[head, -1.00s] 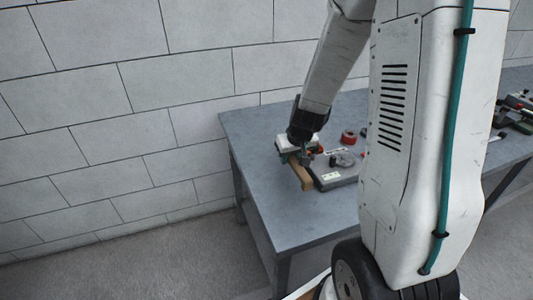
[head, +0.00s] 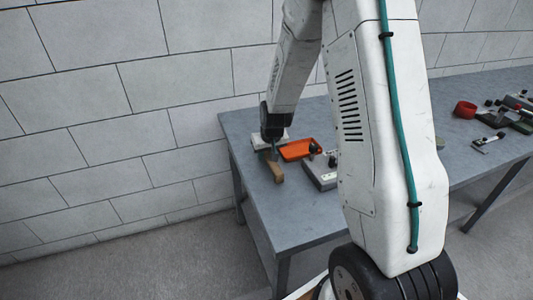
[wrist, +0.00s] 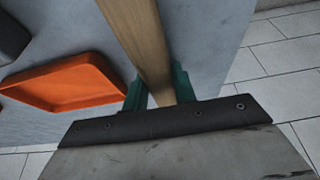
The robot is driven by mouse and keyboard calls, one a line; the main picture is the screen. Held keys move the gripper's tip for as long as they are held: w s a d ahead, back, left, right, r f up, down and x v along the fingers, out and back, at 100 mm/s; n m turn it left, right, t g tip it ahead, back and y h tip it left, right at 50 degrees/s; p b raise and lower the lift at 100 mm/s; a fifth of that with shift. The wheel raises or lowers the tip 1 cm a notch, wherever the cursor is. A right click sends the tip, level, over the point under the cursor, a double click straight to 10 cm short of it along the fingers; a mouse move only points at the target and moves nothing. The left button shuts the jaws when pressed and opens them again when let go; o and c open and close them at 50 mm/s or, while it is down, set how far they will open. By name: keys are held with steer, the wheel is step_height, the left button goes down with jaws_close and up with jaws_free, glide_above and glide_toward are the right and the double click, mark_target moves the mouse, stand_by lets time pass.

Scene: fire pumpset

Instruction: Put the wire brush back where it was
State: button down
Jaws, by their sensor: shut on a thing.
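The wire brush (head: 276,171) shows as a long wooden piece hanging from my gripper (head: 272,146) over the left end of the grey table. In the wrist view, my gripper (wrist: 160,92) has its two green fingers closed on both sides of the brush's wooden handle (wrist: 142,35), which runs away from the palm. I cannot make out the bristles. I cannot tell whether the brush touches the table top. An orange tray (head: 298,149) lies just right of the brush and looks empty; it also shows at the left in the wrist view (wrist: 68,82).
A grey box (head: 320,176) with dark knobs stands right of the brush, partly behind my arm. A red ring (head: 465,110) and several tools lie farther right on the table (head: 250,190). The table's front left is bare. A block wall (head: 110,90) stands behind.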

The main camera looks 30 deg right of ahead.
steer(key=shift+f, duration=0.15)
steer(key=c, duration=1.1)
jaws_free()
steer(key=shift+s+a, duration=0.1)
steer(key=shift+f, duration=0.1)
steer(key=shift+d, duration=0.2)
steer(key=shift+c, duration=0.2)
